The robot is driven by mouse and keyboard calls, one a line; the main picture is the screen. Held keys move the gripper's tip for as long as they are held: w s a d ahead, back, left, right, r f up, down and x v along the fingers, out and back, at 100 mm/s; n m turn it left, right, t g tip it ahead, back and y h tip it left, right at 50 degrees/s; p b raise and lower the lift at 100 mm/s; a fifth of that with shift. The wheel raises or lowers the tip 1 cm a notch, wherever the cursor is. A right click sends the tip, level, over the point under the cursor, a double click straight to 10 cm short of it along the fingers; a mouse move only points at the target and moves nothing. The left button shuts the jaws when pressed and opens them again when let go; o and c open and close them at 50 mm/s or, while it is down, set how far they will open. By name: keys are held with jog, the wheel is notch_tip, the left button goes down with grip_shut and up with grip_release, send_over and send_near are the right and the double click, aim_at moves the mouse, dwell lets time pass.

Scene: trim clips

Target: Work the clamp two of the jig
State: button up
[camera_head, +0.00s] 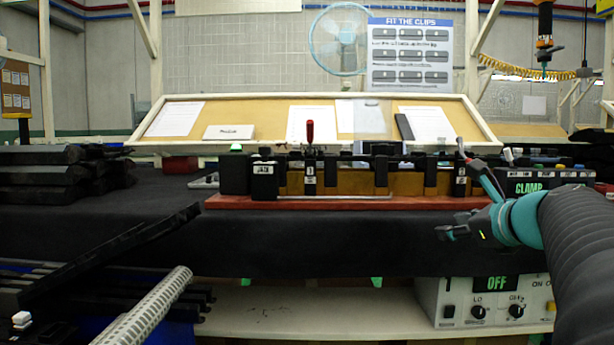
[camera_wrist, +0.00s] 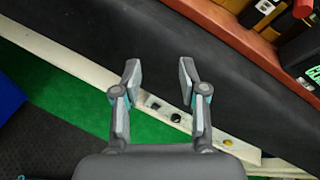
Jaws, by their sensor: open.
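The jig has a red-brown base board (camera_head: 330,203) on the dark bench, with black blocks and a brown body. Clamp one (camera_head: 310,175) has a red handle standing upright. The right-hand black block with a white label, apparently clamp two (camera_head: 461,182), stands near the board's right end; its handle is partly hidden by my gripper and hard to make out. My gripper (camera_head: 460,200) is open in front of the jig's right end, apart from it. In the wrist view my gripper (camera_wrist: 160,78) is empty, over the bench's front edge; the red-brown board (camera_wrist: 225,32) crosses the upper right.
A black box marked CLAMP (camera_head: 530,187) stands right of the jig. A control box reading OFF (camera_head: 490,300) sits on the shelf below. Dark bars (camera_head: 65,175) are stacked at the left. The bench front (camera_head: 300,240) before the jig is clear.

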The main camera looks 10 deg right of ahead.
jog(key=s+d+r+m+t+h+b, duration=0.1)
jog(key=s+d+r+m+t+h, duration=0.25)
jog(key=d+r+m, duration=0.6)
jog(key=shift+n+y, duration=0.25)
jog(key=shift+y, duration=0.1)
jog(key=w+d, duration=0.1)
jog(key=w, duration=0.3)
jog(key=w+d, duration=0.1)
jog(key=w, duration=0.9)
jog(key=shift+w+d, duration=0.15)
jog(key=shift+d, duration=0.25)
grip_shut()
